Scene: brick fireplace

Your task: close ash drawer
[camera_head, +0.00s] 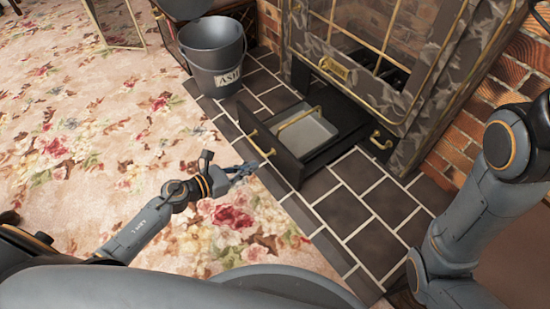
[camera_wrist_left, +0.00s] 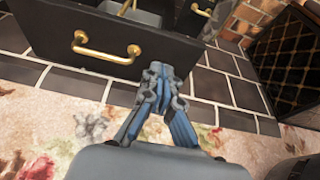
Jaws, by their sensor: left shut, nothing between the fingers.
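The ash drawer (camera_head: 285,154) is pulled out from the base of the stove (camera_head: 372,60), over the dark tiles. Its black front carries a brass handle (camera_wrist_left: 106,47), and a grey ash pan (camera_head: 305,132) with a brass bar sits inside. My left gripper (camera_head: 256,167) is shut and empty, just in front of the drawer front. In the left wrist view its fingertips (camera_wrist_left: 158,72) are close to the right end of the handle; I cannot tell whether they touch the drawer. My right arm shows at the right of the head view, but its gripper is out of view.
A grey bucket labelled ASH (camera_head: 212,52) stands left of the drawer on the tiled hearth (camera_head: 345,213). A flowered carpet (camera_head: 85,125) lies open in front. A brick wall (camera_head: 465,125) stands beside the stove. A dark lattice panel (camera_wrist_left: 286,60) shows right in the wrist view.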

